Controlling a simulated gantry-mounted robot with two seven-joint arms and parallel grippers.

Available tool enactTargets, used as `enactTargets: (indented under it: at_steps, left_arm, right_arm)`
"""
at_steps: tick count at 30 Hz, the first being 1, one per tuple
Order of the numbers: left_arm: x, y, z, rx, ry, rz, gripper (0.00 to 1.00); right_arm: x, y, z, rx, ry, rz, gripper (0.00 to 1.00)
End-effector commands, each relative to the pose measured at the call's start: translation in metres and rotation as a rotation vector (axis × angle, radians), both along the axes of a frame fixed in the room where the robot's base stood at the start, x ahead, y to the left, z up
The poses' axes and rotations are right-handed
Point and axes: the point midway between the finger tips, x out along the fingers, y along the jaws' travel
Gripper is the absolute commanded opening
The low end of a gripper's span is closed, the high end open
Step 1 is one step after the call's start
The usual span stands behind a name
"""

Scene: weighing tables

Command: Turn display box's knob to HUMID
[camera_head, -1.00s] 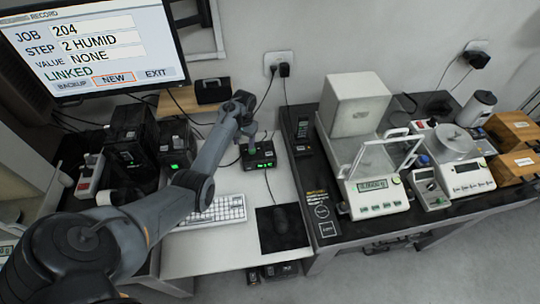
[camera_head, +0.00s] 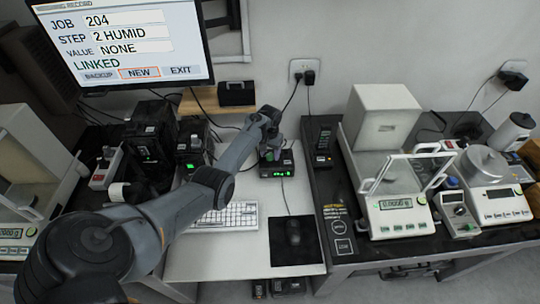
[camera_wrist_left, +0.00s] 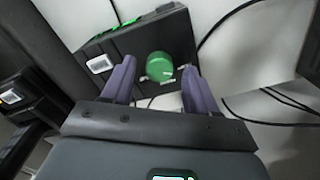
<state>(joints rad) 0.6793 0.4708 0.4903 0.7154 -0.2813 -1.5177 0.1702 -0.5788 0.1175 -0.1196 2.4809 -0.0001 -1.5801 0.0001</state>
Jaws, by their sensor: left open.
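The display box (camera_head: 284,172) is a small black box with green lit digits on the white desk, right of the keyboard. In the left wrist view the display box (camera_wrist_left: 135,40) shows a round green knob (camera_wrist_left: 159,66) with pale marks around it and a white label to its left. My left gripper (camera_head: 270,146) is over the back of the box. The left wrist view shows the gripper (camera_wrist_left: 158,70) open, one purple finger on each side of the knob. I cannot tell whether the fingers touch it. Knob lettering is unreadable. My right gripper is not in view.
A monitor (camera_head: 125,45) reads STEP 2 HUMID, VALUE NONE, LINKED. A balance (camera_head: 397,210) stands on the right table. Black cables run behind the display box.

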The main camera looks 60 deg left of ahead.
Motion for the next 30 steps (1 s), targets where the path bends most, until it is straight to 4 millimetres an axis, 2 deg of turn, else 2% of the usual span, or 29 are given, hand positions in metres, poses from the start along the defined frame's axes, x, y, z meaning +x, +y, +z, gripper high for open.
enactTargets:
  at_steps: [4, 13, 24, 30]
  left_arm:
    - [-0.0001, 0.0002, -0.0078, 0.000, 0.000, 0.000, 0.59]
    - [0.0000, 0.0001, -0.0086, 0.001, -0.001, 0.000, 0.59]
    - [-0.0001, 0.0000, -0.0086, 0.000, 0.000, 0.000, 0.04]
    - [-0.0001, 0.0001, -0.0081, 0.000, 0.000, -0.010, 0.03]
  right_arm:
    - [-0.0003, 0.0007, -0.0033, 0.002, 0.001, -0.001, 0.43]
    - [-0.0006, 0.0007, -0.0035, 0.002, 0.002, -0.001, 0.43]
    - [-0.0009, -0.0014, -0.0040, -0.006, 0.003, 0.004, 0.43]
    - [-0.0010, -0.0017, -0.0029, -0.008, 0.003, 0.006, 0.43]
